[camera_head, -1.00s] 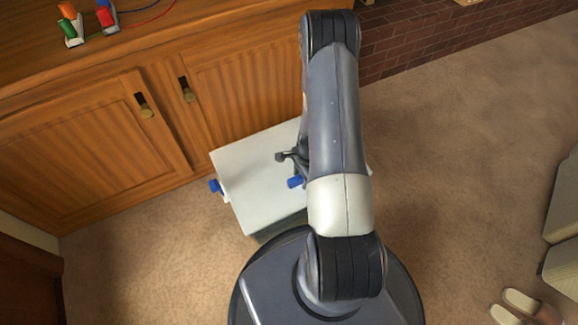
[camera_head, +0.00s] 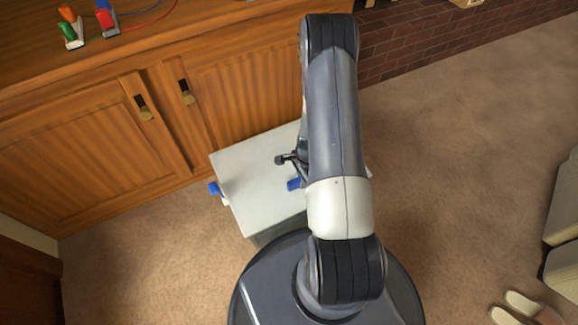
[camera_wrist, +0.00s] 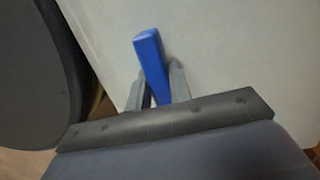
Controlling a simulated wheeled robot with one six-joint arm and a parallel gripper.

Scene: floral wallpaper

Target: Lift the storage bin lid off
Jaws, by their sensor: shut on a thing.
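A dark strip of the bin body (camera_head: 270,235) shows under the lid's near edge. My gripper (camera_wrist: 158,80) is shut on a blue handle (camera_wrist: 150,52) in the wrist view, with the white lid (camera_wrist: 225,50) behind it. In the head view my arm hides the lid's right part and most of the gripper.
The wooden cabinet (camera_head: 90,150) stands close behind the bin. Small coloured items (camera_head: 104,16) lie on its top. Carpet (camera_head: 460,170) is clear to the right. Slippers (camera_head: 520,308) lie at the lower right, near pale furniture (camera_head: 562,215).

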